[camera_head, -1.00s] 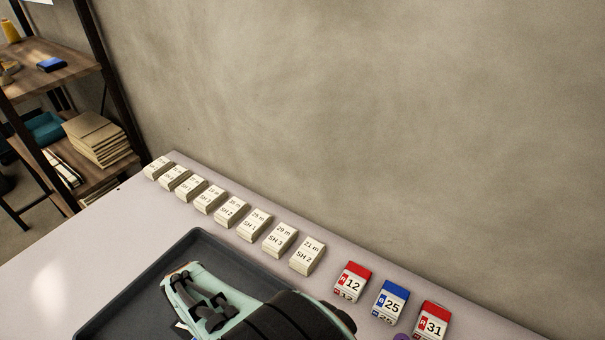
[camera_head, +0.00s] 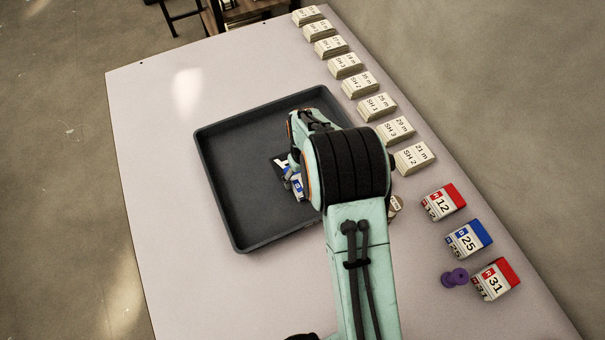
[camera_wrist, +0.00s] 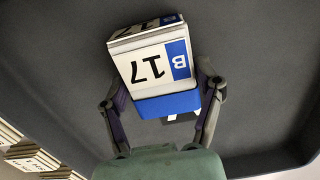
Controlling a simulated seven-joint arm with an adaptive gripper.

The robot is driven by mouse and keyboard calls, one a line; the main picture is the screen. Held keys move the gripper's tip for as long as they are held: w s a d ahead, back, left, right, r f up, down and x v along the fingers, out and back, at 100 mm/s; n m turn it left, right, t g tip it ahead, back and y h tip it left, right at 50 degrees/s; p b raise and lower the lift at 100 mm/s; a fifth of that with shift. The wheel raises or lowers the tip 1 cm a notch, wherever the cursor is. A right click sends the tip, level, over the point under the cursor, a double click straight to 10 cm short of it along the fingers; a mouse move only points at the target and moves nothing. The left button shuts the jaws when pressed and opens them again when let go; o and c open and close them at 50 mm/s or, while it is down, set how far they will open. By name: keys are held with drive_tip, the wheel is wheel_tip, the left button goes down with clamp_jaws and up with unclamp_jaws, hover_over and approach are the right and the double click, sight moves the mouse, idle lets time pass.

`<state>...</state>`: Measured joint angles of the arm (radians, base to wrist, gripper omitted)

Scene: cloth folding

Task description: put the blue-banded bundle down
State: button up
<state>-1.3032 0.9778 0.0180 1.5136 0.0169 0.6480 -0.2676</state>
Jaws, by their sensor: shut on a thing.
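The blue-banded bundle (camera_wrist: 155,65) is a white block marked "B 17" with a blue band, seen upside down in the wrist view. My gripper (camera_wrist: 165,84) is shut on it, one finger on each side. In the head view a small part of the bundle (camera_head: 297,184) shows beside my wrist; my arm hides the rest. It is over the dark grey tray (camera_head: 228,205), right of its middle. I cannot tell whether the bundle touches the tray floor. A black and white mark (camera_head: 281,168) shows on the tray floor beside the gripper.
Several cream "SH" bundles (camera_head: 376,107) line the table's right edge. Nearer stand a red-banded 12 (camera_head: 442,203), a blue-banded 25 (camera_head: 468,241) and a red-banded 31 (camera_head: 494,281). A purple knobbed object (camera_head: 455,278) stands beside 31. The tray's left part and the table's left side are clear.

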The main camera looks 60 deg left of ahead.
drive_tip(key=shift+f, duration=0.1)
drive_tip(key=o, duration=1.2)
drive_tip(key=shift+c, duration=0.2)
